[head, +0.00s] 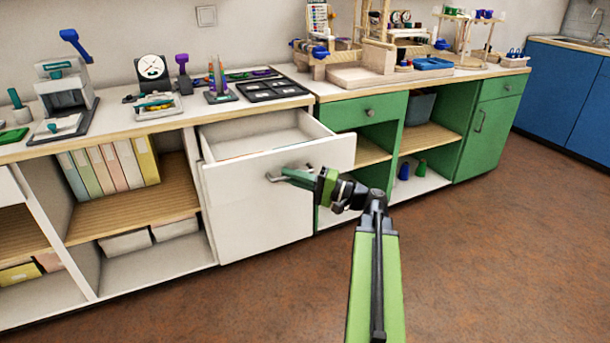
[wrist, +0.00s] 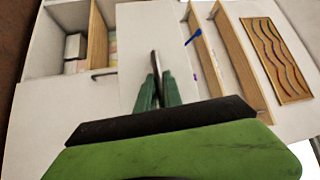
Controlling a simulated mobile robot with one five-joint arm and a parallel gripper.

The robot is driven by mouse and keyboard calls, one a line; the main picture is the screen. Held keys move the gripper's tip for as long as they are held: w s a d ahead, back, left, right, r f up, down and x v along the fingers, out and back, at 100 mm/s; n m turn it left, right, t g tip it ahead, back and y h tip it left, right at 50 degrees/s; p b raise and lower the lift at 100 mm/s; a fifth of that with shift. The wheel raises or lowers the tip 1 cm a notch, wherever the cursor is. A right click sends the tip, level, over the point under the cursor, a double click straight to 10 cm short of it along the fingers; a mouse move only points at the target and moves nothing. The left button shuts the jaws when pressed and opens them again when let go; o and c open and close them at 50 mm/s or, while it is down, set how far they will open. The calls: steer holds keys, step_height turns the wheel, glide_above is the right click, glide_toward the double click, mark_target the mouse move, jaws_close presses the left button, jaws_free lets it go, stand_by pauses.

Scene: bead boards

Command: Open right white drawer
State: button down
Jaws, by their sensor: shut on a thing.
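The right white drawer (head: 265,203) is pulled out from the white cabinet, its open top and part of its inside showing in the head view. Its handle (head: 274,178) is on the upper part of the front. My gripper (head: 287,174) is shut on this handle, with its green fingers against the drawer front. In the wrist view my gripper (wrist: 157,88) closes around the dark handle (wrist: 155,66) in front of the white drawer front (wrist: 132,45). The inside of the drawer is partly hidden by its front panel.
The white cabinet's wooden counter (head: 180,118) holds a clock-like dial (head: 151,68) and a black tray (head: 270,89). An open shelf with several binders (head: 108,165) is left of the drawer. A green cabinet (head: 484,125) stands right. The brown floor (head: 480,250) is clear.

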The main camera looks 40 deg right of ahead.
steer(key=shift+s+a, duration=0.1)
steer(key=shift+a, duration=0.05)
steer(key=c, duration=1.5)
jaws_free()
steer(key=shift+d, duration=0.25)
steer(key=b+v, duration=0.2)
steer(key=v, duration=1.5)
steer(key=shift+d, duration=0.15)
steer(key=shift+s, duration=0.15)
